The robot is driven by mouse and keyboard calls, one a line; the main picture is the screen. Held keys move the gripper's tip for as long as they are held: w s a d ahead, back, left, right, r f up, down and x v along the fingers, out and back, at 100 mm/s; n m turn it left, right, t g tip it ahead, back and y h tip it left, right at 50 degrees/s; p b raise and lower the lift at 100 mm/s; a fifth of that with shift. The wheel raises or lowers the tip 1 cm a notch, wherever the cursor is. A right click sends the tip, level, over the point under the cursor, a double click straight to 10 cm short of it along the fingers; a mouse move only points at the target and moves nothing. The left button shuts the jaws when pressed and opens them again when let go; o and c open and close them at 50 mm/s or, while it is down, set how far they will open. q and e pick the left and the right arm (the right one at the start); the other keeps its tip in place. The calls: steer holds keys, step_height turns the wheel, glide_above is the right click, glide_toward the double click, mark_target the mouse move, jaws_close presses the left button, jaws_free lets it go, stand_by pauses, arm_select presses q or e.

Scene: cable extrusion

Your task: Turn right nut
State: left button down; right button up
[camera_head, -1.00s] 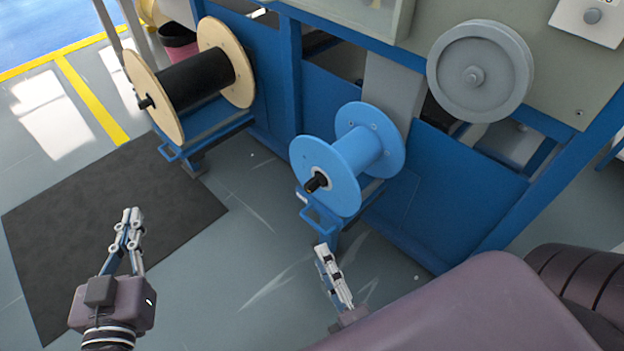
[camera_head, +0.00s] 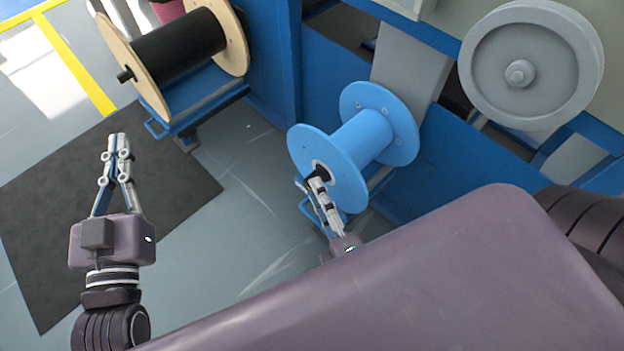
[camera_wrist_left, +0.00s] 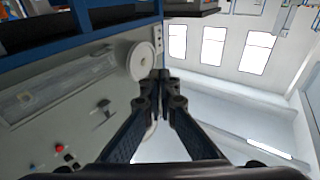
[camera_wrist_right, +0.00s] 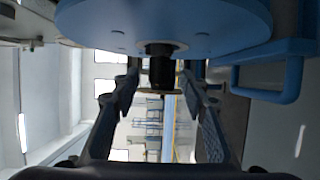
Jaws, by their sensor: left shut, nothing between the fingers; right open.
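The blue spool (camera_head: 352,145) sits on its blue stand at the machine's front. The dark nut at the spool's hub (camera_head: 317,172) points toward me. My right gripper (camera_head: 318,184) is at that nut in the head view. In the right wrist view, the nut (camera_wrist_right: 161,70) stands between the two open fingers of my right gripper (camera_wrist_right: 162,75), with gaps on both sides. The spool's blue flange (camera_wrist_right: 165,20) is just beyond it. My left gripper (camera_head: 117,137) is shut and empty over the dark mat. Its closed fingertips also show in the left wrist view (camera_wrist_left: 161,82).
A wooden-flanged spool with black cable (camera_head: 180,50) is on the left stand. A grey wheel (camera_head: 530,65) is mounted on the machine at the upper right. A dark mat (camera_head: 60,235) lies on the floor. A blue handle (camera_wrist_right: 275,75) is close to the right gripper's right side.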

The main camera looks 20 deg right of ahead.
arm_select(q)
steer(key=shift+s+d+r+t+h+b, duration=0.1)
steer(key=shift+s+r+t+h+b, duration=0.1)
steer(key=shift+r+t, duration=0.45)
steer(key=shift+s+d+r+t+h+b, duration=0.1)
steer(key=shift+s+r+t+h, duration=0.1)
steer(key=shift+r, duration=0.9)
steer(key=shift+s+r+t+h+b, duration=0.1)
steer(key=shift+s+r+t, duration=0.1)
steer(key=shift+r+t, duration=0.45)
arm_select(e)
steer(key=shift+w+d, duration=0.1)
steer(key=shift+w, duration=1.9)
arm_select(q)
steer(key=shift+r, duration=0.2)
arm_select(e)
steer(key=shift+c, duration=0.5)
jaws_close()
steer(key=shift+f, duration=0.1)
